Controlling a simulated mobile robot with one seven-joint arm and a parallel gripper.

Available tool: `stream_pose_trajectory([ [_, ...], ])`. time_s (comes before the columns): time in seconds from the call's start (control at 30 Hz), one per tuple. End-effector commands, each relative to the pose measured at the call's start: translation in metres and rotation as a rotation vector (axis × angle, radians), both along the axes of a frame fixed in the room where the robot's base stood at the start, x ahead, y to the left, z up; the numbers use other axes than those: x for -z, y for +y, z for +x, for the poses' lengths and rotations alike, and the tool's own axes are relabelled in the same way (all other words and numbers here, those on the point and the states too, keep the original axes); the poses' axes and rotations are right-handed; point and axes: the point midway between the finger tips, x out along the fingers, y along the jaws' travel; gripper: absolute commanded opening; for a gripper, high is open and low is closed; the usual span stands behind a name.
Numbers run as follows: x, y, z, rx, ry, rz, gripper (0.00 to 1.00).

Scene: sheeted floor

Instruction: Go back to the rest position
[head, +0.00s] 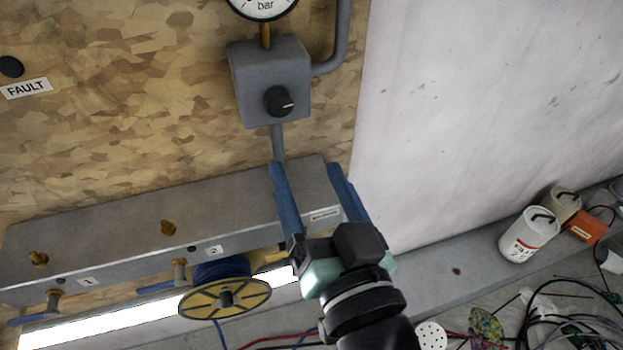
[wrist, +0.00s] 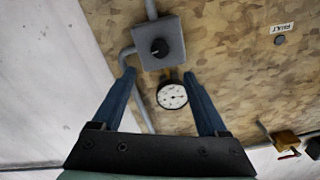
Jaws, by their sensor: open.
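My gripper (head: 308,168) is open, its two blue fingers apart with nothing between them. In the head view it is raised in front of the right end of a grey manifold box (head: 120,232). A grey regulator box (head: 262,85) with a black knob (head: 280,101) is on the board above the fingertips. The wrist view shows the open fingers (wrist: 160,78) too, with the regulator box (wrist: 157,43) beyond the tips and a round gauge (wrist: 171,95) seen between the fingers. I cannot tell how far the fingertips are from the board.
A yellow-rimmed spool (head: 205,302) is left of my gripper, near blue-handled valves (head: 45,310). White cans (head: 527,238), an orange box (head: 585,226) and loose cables (head: 560,318) lie at the right. The pale wall sheet (head: 480,100) is bare.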

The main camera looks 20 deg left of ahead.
Motion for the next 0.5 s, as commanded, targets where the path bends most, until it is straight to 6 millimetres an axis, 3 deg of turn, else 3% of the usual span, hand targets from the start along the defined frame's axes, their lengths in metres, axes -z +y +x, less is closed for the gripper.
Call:
stream_pose_trajectory([
  [0.37,-0.002,0.000,0.001,0.003,-0.004,-0.001,0.76],
  [0.5,-0.026,-0.006,0.015,0.057,-0.069,-0.021,0.76],
])
